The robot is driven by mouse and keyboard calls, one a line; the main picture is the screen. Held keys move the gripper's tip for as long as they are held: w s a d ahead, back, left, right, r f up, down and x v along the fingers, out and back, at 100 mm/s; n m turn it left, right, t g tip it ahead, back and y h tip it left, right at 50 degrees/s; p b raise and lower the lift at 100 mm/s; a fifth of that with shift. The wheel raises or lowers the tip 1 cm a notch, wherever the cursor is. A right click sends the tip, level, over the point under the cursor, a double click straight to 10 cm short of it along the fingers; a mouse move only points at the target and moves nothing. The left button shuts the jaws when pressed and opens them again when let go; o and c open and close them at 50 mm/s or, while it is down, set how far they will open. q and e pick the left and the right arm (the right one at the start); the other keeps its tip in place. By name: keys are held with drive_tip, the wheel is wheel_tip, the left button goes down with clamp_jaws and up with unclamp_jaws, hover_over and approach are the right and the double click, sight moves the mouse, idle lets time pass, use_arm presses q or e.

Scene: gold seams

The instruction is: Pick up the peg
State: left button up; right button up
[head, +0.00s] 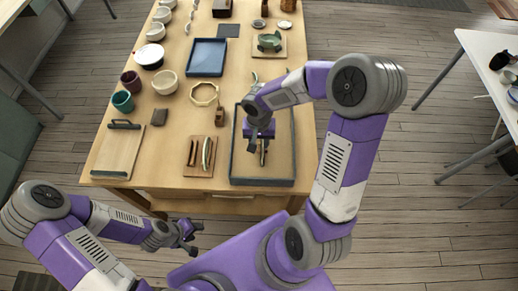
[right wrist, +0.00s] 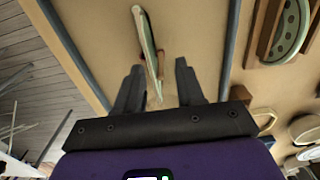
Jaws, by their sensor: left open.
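A slim pale piece with a dark greenish edge, which looks like the peg (right wrist: 146,38), lies in the grey-rimmed tray (head: 236,150). In the head view my right gripper (head: 259,147) is low over this tray and partly covers the piece. In the right wrist view the right gripper (right wrist: 158,68) is open, with its two fingers apart and the near end of the piece between them. I see gaps beside the piece, closer to one finger. My left gripper (head: 193,239) is open and empty, in front of the table and away from the tray.
Left of the tray is a small wooden board (head: 200,171) with slim pieces on it. A larger pale board (head: 118,150) lies at the table's left corner. A blue tray (head: 207,57), bowls and cups stand further back.

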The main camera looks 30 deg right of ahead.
clamp_jaws()
drive_tip(key=shift+r, duration=0.1)
idle(0.5)
